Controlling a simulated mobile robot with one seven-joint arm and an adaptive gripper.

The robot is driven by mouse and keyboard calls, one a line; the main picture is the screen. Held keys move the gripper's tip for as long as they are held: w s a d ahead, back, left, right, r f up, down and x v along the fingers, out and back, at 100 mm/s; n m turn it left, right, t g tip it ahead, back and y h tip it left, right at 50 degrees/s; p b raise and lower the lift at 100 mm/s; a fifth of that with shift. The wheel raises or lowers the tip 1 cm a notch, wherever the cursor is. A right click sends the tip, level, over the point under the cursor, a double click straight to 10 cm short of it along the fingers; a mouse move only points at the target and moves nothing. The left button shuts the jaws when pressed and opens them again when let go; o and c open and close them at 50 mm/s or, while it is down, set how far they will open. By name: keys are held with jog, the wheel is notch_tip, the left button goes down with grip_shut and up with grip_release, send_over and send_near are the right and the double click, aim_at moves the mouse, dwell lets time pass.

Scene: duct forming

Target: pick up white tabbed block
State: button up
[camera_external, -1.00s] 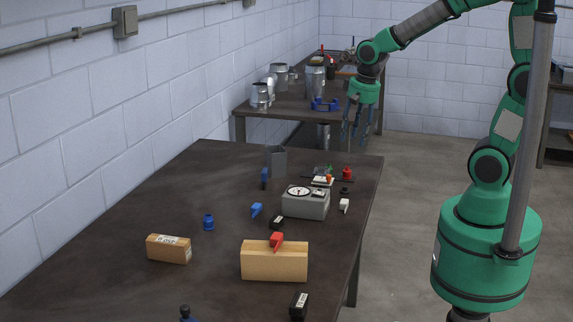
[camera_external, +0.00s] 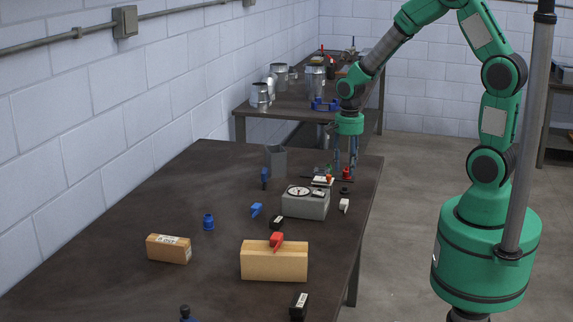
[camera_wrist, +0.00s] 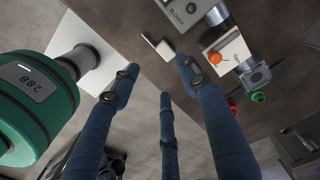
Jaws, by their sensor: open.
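The white tabbed block (camera_external: 344,205) lies near the right edge of the dark table, just right of the grey gauge box. In the wrist view the white tabbed block (camera_wrist: 163,48) lies just beyond the fingertips, its thin tab pointing to the upper left. My gripper (camera_external: 345,172) points down near the far right part of the table, beyond the block. In the wrist view my gripper (camera_wrist: 158,74) has its blue fingers spread with nothing between them.
The grey gauge box (camera_external: 305,204) stands beside the block. A white plate with an orange knob (camera_wrist: 215,58) and a red part (camera_external: 347,174) are close to my fingers. The table's right edge is close. A cardboard box (camera_external: 275,263) lies nearer the camera.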

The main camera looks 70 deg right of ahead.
jog(key=shift+f, duration=0.1)
jog(key=b, duration=0.2)
send_over(346, 203)
jog(key=shift+w+f, duration=0.1)
jog(key=shift+f, duration=4.15)
jog(key=shift+f+b, duration=0.55)
jog(key=shift+f, duration=2.05)
jog(key=shift+c, duration=0.3)
